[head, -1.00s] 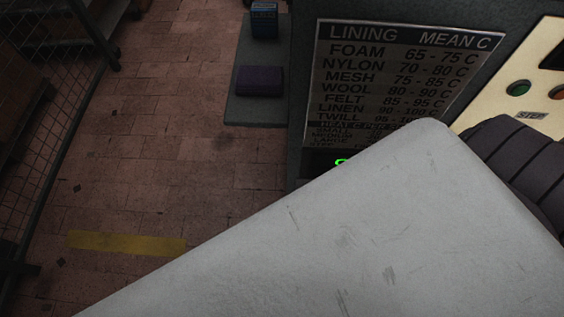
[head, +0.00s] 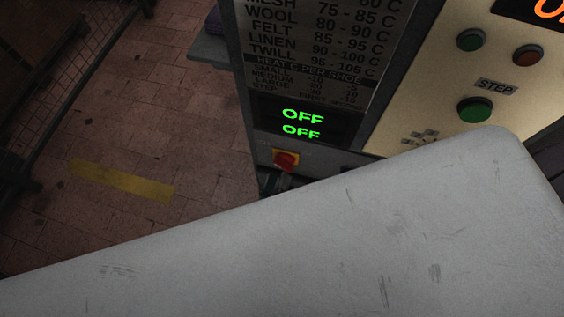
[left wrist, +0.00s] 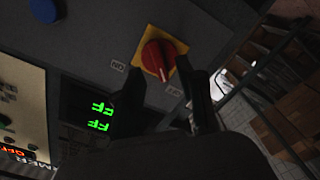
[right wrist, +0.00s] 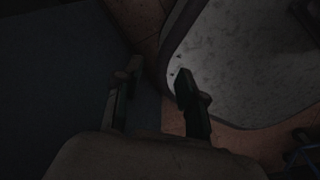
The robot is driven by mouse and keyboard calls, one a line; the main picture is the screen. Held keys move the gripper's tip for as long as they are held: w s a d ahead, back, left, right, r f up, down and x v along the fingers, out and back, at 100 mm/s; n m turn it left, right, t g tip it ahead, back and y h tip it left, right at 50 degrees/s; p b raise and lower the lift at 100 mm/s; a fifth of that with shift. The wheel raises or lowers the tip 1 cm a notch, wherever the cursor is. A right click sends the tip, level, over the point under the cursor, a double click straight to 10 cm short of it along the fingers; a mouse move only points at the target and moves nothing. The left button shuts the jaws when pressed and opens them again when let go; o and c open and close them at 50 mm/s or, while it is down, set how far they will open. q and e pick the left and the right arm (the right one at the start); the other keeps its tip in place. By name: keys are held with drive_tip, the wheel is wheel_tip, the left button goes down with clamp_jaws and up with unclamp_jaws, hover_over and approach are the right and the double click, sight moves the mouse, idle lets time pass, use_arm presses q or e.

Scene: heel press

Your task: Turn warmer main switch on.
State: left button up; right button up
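The warmer main switch is a red knob on a yellow plate (head: 284,161), low on the dark cabinet in the head view. In the left wrist view the red knob (left wrist: 157,59) lies just beyond my fingertips, with an ON label (left wrist: 118,66) to its left. The knob's long axis runs nearly up and down the picture, not towards that label. The display (head: 302,122) above it reads OFF twice in green. My left gripper (head: 274,184) is just below the switch in the head view; its fingers (left wrist: 160,82) are apart and empty. My right gripper (right wrist: 155,75) is open and empty.
A large pale scuffed surface (head: 300,245) covers the lower head view and hides what lies behind it. A cream panel with buttons (head: 474,110) stands right of the cabinet. Open brick floor (head: 140,130) and a mesh fence (head: 60,80) are at the left.

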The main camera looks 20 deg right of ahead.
sight(282, 168)
use_arm(q)
drive_tip(key=shift+x, duration=2.35)
clamp_jaws()
